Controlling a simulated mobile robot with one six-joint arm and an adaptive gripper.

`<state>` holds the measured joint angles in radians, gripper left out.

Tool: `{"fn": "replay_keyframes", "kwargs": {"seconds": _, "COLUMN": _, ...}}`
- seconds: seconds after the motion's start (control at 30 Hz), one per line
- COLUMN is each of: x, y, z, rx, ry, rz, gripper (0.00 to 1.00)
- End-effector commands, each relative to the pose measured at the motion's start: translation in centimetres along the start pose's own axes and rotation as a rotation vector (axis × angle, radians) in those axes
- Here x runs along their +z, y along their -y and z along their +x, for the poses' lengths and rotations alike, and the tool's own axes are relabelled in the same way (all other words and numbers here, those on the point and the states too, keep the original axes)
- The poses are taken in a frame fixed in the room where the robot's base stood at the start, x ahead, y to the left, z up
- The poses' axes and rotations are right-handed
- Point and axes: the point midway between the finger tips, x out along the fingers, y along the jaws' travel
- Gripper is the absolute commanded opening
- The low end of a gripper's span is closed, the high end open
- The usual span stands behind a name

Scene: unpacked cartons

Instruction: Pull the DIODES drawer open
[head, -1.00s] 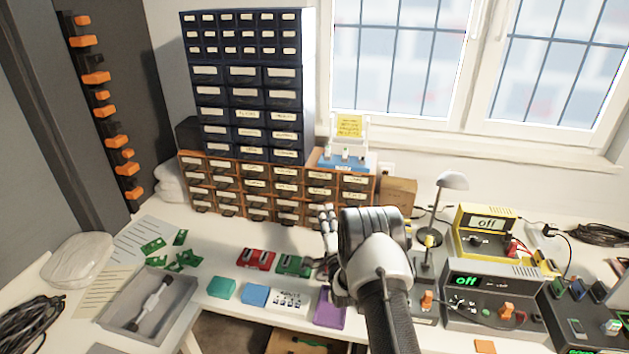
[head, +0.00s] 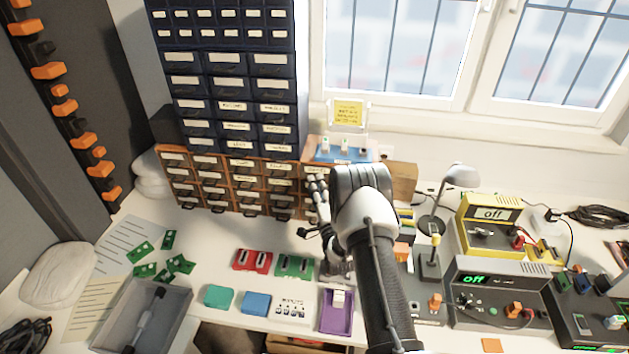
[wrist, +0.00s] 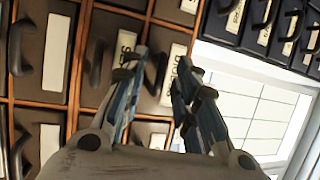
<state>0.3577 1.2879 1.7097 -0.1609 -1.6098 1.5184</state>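The wooden drawer cabinet (head: 232,211) stands on the bench under a dark blue drawer unit. Its dark drawers carry white labels and black handles. I cannot read which label says DIODES. My gripper (head: 312,210) is in front of the cabinet's right end. In the wrist view my gripper (wrist: 160,78) is open, its blue-grey fingers spread before the drawer fronts. A labelled drawer (wrist: 172,72) with a black handle shows between the fingers. Another label (wrist: 125,48) is partly covered by the left finger. No handle is visibly gripped, and the drawers I see look shut.
A blue stand with a yellow note (head: 348,112) is behind my gripper, near the cabinet's right end. Red (head: 252,259) and green (head: 294,265) blocks and a purple tray (head: 336,326) lie in front. A lamp (head: 460,175) and instruments stand right.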

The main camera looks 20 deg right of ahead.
Motion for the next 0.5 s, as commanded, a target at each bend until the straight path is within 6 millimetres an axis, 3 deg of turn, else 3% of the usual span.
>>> {"fn": "replay_keyframes", "kwargs": {"seconds": 0.23, "x": -0.01, "y": -0.03, "z": -0.02, "rx": 0.0, "ry": 0.0, "rz": 0.0, "gripper": 0.27}}
{"fn": "replay_keyframes", "kwargs": {"seconds": 0.5, "x": -0.01, "y": 0.0, "z": 0.0, "rx": 0.0, "ry": 0.0, "rz": 0.0, "gripper": 0.09}}
